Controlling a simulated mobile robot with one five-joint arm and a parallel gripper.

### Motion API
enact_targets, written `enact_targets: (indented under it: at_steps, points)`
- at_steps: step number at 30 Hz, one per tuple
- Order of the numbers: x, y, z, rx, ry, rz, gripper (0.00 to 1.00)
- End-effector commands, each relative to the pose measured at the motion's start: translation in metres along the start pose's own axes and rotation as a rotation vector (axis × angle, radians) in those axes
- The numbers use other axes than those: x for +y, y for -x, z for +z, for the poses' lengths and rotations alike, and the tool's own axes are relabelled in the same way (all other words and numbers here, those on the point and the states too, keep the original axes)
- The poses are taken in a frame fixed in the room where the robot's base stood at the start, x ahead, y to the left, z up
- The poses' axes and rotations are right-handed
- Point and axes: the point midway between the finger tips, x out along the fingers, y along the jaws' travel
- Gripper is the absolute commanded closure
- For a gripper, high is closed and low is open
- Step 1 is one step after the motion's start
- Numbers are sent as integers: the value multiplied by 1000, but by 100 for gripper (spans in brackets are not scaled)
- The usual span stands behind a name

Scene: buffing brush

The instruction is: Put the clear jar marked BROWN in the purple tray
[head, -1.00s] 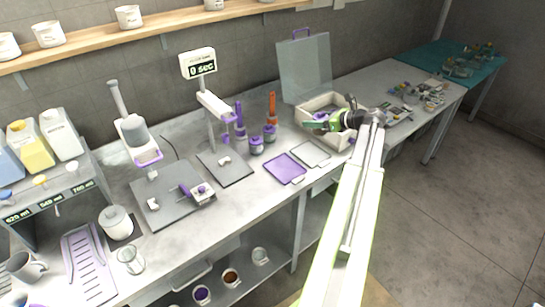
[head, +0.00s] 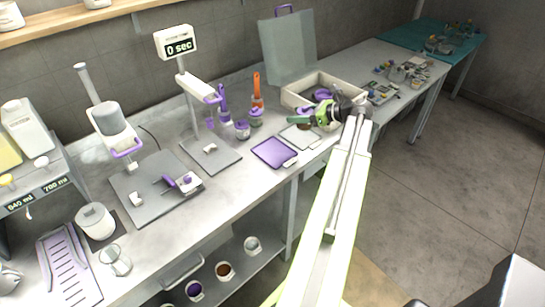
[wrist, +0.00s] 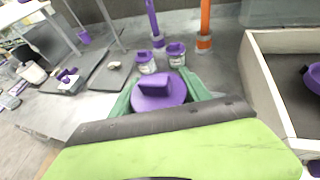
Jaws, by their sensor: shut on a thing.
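My gripper (head: 308,115) is shut on a jar with a purple lid (wrist: 160,90), held between the green fingers. The fingers hide the jar's body, and I cannot read its marking. In the head view the gripper is at the front of the open white box, behind and to the right of the purple tray. The purple tray (head: 274,152) lies flat near the bench's front edge and looks empty. Two small clear jars with purple lids, one (head: 242,130) and another (head: 256,117), stand behind the tray. Their labels are too small to read.
A pale tray (head: 301,137) lies right of the purple one. The white box (head: 341,84) has a raised clear lid (head: 287,47) and purple-topped items inside. Orange (head: 257,88) and purple (head: 223,102) upright tools stand behind the jars. A scale plate (head: 212,155) is left.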

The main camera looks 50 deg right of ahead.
Motion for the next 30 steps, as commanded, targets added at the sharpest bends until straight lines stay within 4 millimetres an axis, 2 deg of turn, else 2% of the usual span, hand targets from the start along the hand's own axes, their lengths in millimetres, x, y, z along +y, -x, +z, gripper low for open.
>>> enact_targets:
  at_steps: [6, 13, 16, 22, 30]
  points:
    - [32, -47, -19, 0, 0, 2, 100]
    - [63, -97, -31, 0, 0, 0, 100]
    - [69, -106, -31, 0, 0, -2, 100]
    - [70, -109, -31, 0, -1, -3, 100]
    - [69, -124, -70, 0, -2, -2, 100]
